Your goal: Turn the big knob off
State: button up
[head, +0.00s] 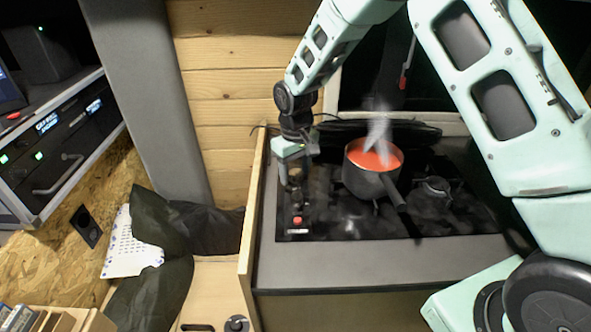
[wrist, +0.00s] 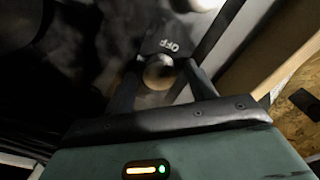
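The knob is a round, pale brown cap (wrist: 158,72) in the wrist view, with a dark plate marked OFF (wrist: 177,46) just beyond it. My gripper (wrist: 160,80) has its two dark fingers apart, one on each side of this knob. A narrow gap seems to show, but I cannot tell whether either finger touches it. In the head view my gripper (head: 294,186) points down over the left edge of the black stove (head: 345,225). The knob under it is hidden there. A small red control (head: 297,220) shows just in front of the gripper.
A dark pot (head: 372,182) of steaming red soup (head: 374,158) stands on the stove close to the right of my gripper, its handle (head: 400,206) pointing to the front right. A wooden panel (head: 252,210) borders the stove on the left. An empty burner (head: 434,190) lies right of the pot.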

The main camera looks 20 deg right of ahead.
aim_at(296, 172)
notch_tip(296, 172, up, 17)
jog(key=b, duration=0.2)
jog(key=shift+r+b, duration=0.2)
jog(key=shift+b, duration=0.1)
dwell(0.5)
